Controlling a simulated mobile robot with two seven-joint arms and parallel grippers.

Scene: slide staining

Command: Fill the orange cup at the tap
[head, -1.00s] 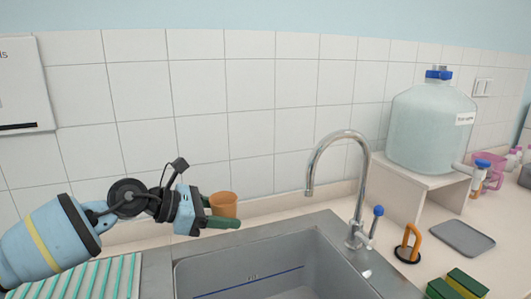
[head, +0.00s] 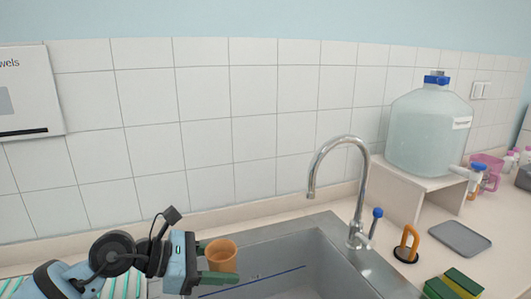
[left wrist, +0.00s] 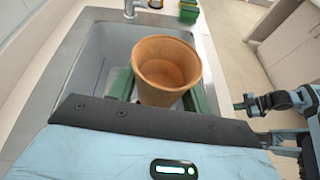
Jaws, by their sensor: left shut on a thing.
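The orange cup (head: 222,256) is upright between the green fingers of my left gripper (head: 218,263), which is shut on it. It is held over the left part of the sink, left of the tap (head: 338,142) and below its spout. In the left wrist view the cup (left wrist: 165,62) is seen from above with its mouth open, and no clear water level shows in it. The chrome tap has a blue-tipped lever (head: 377,213). No stream shows under the spout. In the left wrist view part of my right arm shows at the right, with its gripper (left wrist: 240,104) at the edge of the arm.
The steel sink (head: 335,232) has a blue line on its inner wall. Right of it are a large water container (head: 425,125) on a stand, an orange-handled tool (head: 407,243), a grey tray (head: 461,238) and green-yellow sponges (head: 455,286). A ribbed drainer (head: 122,285) lies left.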

